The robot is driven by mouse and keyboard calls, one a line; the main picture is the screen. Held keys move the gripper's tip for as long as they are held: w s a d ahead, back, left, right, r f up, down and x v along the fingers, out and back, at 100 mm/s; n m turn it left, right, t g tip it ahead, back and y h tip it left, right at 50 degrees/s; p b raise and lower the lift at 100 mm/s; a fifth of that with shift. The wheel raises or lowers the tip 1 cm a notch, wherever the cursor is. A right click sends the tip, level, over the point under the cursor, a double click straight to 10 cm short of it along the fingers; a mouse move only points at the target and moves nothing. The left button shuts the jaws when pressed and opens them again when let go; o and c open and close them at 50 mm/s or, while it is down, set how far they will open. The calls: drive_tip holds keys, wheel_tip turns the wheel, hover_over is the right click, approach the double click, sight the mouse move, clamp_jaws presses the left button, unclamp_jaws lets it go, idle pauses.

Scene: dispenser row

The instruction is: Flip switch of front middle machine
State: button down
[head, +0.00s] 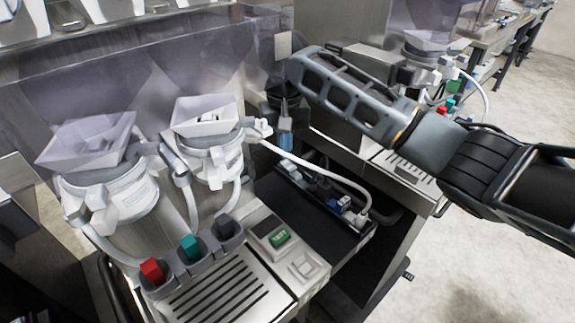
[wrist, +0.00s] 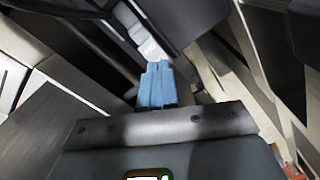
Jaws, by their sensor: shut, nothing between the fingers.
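The nearest dispenser machine (head: 228,298) stands at the lower middle of the head view, with a slotted drip tray. It has a red lever (head: 152,271), a teal lever (head: 189,246) and a dark lever. A green-lit panel (head: 279,238) sits on its right part. I cannot tell which part is the switch or whether this is the front middle machine. My gripper (head: 286,145) points down behind and above that panel, apart from it. Its blue fingertips are shut and empty, and they also show in the wrist view (wrist: 157,84).
White hoppers (head: 207,113) and (head: 90,141) stand left of my gripper. A white hose (head: 315,172) runs right to a black recess with blue and white parts (head: 345,205). Another machine (head: 410,176) stands behind my arm. Open floor (head: 470,255) lies at right.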

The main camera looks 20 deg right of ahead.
sight(285, 162)
drive_tip(key=shift+f, duration=0.95)
idle(0.9)
wheel_tip(285, 162, up, 2)
drive_tip(key=shift+r+p, duration=0.25)
drive_tip(key=shift+p, duration=0.9)
drive_tip(key=shift+r+p, duration=0.65)
drive_tip(key=shift+r, duration=1.6)
